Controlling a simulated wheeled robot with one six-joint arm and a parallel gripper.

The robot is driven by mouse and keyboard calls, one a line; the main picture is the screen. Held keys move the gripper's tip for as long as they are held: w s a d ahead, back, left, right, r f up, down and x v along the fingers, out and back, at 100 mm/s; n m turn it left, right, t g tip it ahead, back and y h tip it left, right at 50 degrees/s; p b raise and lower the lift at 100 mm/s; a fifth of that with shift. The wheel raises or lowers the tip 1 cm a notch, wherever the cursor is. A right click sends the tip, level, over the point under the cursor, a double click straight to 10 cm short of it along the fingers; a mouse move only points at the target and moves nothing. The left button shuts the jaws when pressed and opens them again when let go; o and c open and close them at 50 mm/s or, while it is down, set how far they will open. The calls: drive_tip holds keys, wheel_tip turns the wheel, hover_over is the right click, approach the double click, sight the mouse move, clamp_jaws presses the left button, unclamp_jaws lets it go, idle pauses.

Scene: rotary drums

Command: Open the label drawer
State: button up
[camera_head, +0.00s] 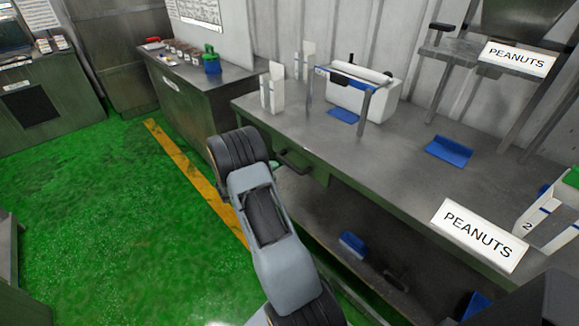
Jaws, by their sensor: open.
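The label drawer (312,172) is a grey-green metal front under the left part of the steel worktable's top. A dark handle (296,163) shows on it. I cannot tell whether the drawer stands slightly out; no inside of it shows. My grey arm reaches up from the bottom middle and bends at a dark ribbed joint. A small part of my gripper (274,164) shows just right of the arm, close to the handle's left end. It is open. The rest of it is hidden behind my arm, and I cannot tell whether it touches the handle.
The worktable (400,150) carries a white label machine (362,92), white holders (272,90), a blue scoop (448,151) and a PEANUTS sign (478,234). A lower shelf (330,222) holds blue items. Green floor (110,220) with a yellow stripe is clear at left.

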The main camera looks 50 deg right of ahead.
sight(287, 165)
drive_tip(key=x, duration=0.9)
clamp_jaws()
idle(0.4)
